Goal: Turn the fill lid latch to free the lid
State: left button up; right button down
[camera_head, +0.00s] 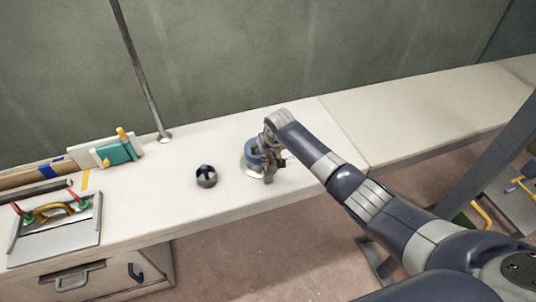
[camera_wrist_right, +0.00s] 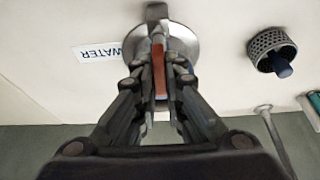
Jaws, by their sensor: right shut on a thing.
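The round metal fill lid (camera_wrist_right: 186,42) lies on the white counter under my right gripper (camera_wrist_right: 159,68). A grey tab (camera_wrist_right: 157,11) stands out at its far edge. The fingers are shut on the latch, a narrow red-orange piece (camera_wrist_right: 160,82) across the lid, and hide much of it. In the head view my right gripper (camera_head: 268,168) points down at the fitting, whose blue part (camera_head: 252,155) shows beside the fingers. My left gripper is not in view.
A "WATER" label (camera_wrist_right: 100,51) lies beside the lid. A dark perforated cup with a blue stub (camera_head: 206,177) stands left of the fitting. A metal pole (camera_head: 141,70) rises behind. The right counter (camera_head: 430,105) is clear.

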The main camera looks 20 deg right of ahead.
jog(key=shift+n, duration=0.3)
jog(key=n+y, duration=0.1)
jog(key=n, duration=0.1)
jog(key=shift+d+n+b, duration=0.1)
jog(key=shift+n+b, duration=0.2)
jog(key=shift+n, duration=0.1)
jog(key=n+b, duration=0.1)
jog(key=n+g+y+b, duration=0.1)
jog(key=n, duration=0.1)
jog(key=shift+w+d+f+n+y, duration=0.1)
jog(key=shift+f+n+y, duration=0.1)
jog(key=shift+n+y, duration=0.1)
jog(key=n+g+b, duration=0.1)
jog(key=n+b, duration=0.1)
jog(key=b, duration=0.2)
jog(key=n+g+y+b, duration=0.1)
jog(key=n+b, duration=0.2)
jog(key=b, duration=0.1)
jog(key=n+b, duration=0.3)
jog(key=b, duration=0.1)
jog(key=shift+w+g+y, duration=0.2)
jog(key=shift+g+y, duration=0.2)
jog(key=shift+r+n+g+b, duration=0.15)
jog(key=shift+n+g+b, duration=0.15)
jog(key=shift+n+b, duration=0.8)
jog(key=shift+d, duration=0.1)
jog(key=c, duration=1.7)
grip_release()
